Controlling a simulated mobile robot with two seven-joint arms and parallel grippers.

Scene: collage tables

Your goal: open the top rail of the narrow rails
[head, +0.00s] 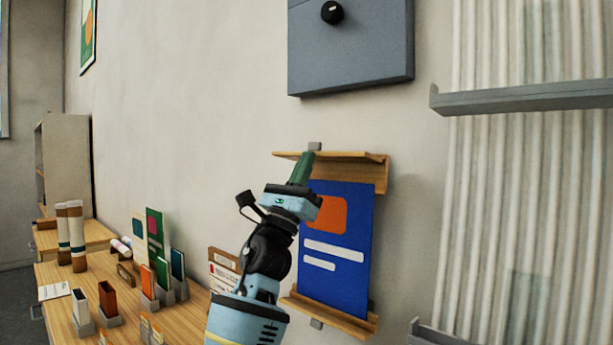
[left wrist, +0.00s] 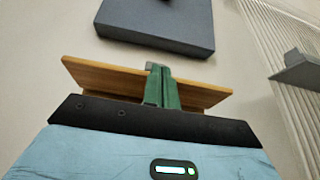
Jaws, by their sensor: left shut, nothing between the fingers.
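The narrow rails are a wooden pair on the wall holding a blue poster (head: 345,255) with an orange patch. The top rail (head: 358,160) runs across the poster's upper edge. The bottom rail (head: 340,319) holds its lower edge. My left gripper (head: 304,160) points up at the top rail's left half, its green fingers shut and empty. In the left wrist view the fingers (left wrist: 161,85) overlap the middle of the top rail (left wrist: 100,76). Whether they touch it I cannot tell. A small grey tab (head: 315,146) shows above the rail. My right gripper is not in view.
A grey box with a black knob (head: 350,45) is on the wall above. Wide grey rails (head: 525,98) stand out over ribbed panelling at right. A wooden table (head: 105,277) with upright cards and tubes stands at lower left.

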